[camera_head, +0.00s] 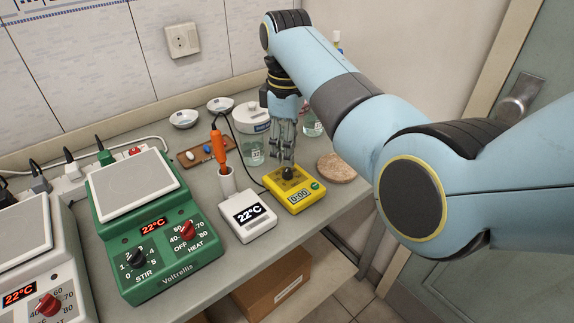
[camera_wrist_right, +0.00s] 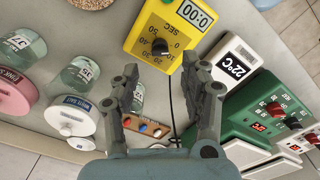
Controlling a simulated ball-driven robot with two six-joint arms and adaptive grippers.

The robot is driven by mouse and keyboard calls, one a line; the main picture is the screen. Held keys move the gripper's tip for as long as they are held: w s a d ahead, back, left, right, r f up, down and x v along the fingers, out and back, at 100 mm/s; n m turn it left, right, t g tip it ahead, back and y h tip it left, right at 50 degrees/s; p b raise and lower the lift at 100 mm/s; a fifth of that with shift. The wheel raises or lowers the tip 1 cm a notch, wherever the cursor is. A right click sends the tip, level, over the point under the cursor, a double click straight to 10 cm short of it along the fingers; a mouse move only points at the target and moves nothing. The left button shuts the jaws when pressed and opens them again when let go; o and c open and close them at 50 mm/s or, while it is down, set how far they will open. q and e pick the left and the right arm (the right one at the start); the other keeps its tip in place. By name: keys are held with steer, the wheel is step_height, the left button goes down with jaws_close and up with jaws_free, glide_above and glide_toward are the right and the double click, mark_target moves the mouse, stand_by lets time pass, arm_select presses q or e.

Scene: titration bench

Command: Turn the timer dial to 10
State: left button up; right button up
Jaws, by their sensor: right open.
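The yellow timer (camera_head: 305,201) sits on the grey bench, its display reading 0:00. Its black dial (camera_head: 288,173) is on the top face, among printed numbers. The timer also shows at the top of the right wrist view (camera_wrist_right: 140,38), with the dial (camera_wrist_right: 160,47) in front of the fingers. My right gripper (camera_head: 286,157) points down over the dial. In the right wrist view its two fingers (camera_wrist_right: 160,68) are spread apart with nothing between them. I cannot tell the exact gap to the dial or its pointer's setting. My left gripper is not in view.
A white 22°C thermometer unit (camera_head: 250,216) with an orange-handled probe (camera_head: 218,146) stands left of the timer. The green stirrer hotplate (camera_head: 170,262) is further left. A cork mat (camera_head: 337,167) lies to the right. Glass jars (camera_wrist_right: 81,76) and a brown tray (camera_wrist_right: 147,126) are behind.

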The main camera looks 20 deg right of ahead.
mark_target(287, 168)
step_height(287, 168, down, 6)
steer(key=shift+r, duration=0.15)
jaws_close()
stand_by(0.3)
